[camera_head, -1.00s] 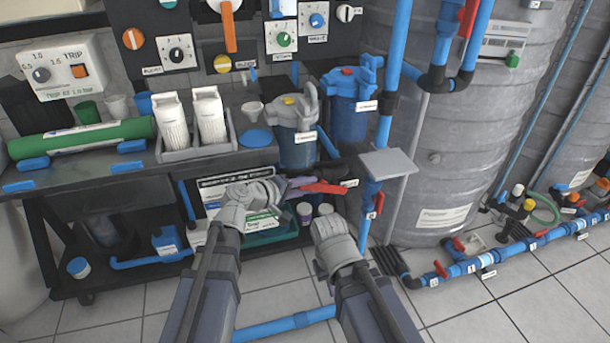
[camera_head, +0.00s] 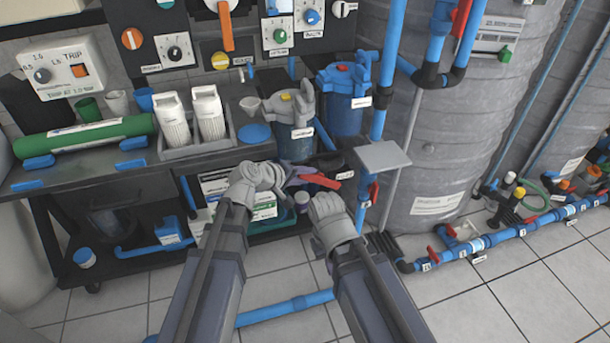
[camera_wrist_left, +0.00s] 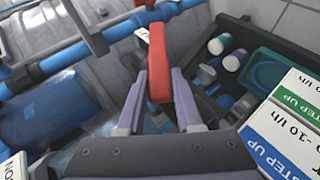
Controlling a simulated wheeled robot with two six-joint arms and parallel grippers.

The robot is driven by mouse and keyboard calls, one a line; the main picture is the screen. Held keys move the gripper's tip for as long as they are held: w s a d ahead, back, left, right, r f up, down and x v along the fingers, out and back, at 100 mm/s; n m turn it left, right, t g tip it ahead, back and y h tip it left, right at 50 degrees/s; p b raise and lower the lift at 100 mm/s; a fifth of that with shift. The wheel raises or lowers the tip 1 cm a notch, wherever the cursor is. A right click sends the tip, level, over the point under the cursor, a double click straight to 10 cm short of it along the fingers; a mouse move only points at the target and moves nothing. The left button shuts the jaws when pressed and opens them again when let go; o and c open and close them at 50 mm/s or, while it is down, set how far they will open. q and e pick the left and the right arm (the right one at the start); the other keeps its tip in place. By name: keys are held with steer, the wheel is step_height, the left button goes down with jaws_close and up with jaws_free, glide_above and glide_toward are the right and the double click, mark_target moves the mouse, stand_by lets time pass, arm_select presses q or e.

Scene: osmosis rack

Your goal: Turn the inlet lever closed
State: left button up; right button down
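A red lever (camera_head: 319,182) stands out beside the cart's right end, below the filter housings; I take it as the inlet lever. In the left wrist view the red lever (camera_wrist_left: 159,72) lies between the two purple fingers of my left gripper (camera_wrist_left: 159,88), one on each side. Narrow gaps seem to show beside its near end; firm contact cannot be made out. In the head view my left gripper (camera_head: 299,178) reaches the lever from the left. My right gripper (camera_head: 325,203) is just below and right of it; its fingers are hidden. The lever's pivot is hidden.
A grey plate (camera_head: 383,155) on the blue upright pipe is close to the right. Two filter housings, the grey one (camera_head: 292,142) and the blue one (camera_head: 342,112), stand above. A large grey tank (camera_head: 440,150) fills the right. Open floor lies in front.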

arm_select(q)
steer(key=o, duration=0.4)
steer(key=p+v, duration=0.4)
steer(key=v, duration=0.4)
steer(key=shift+w, duration=0.1)
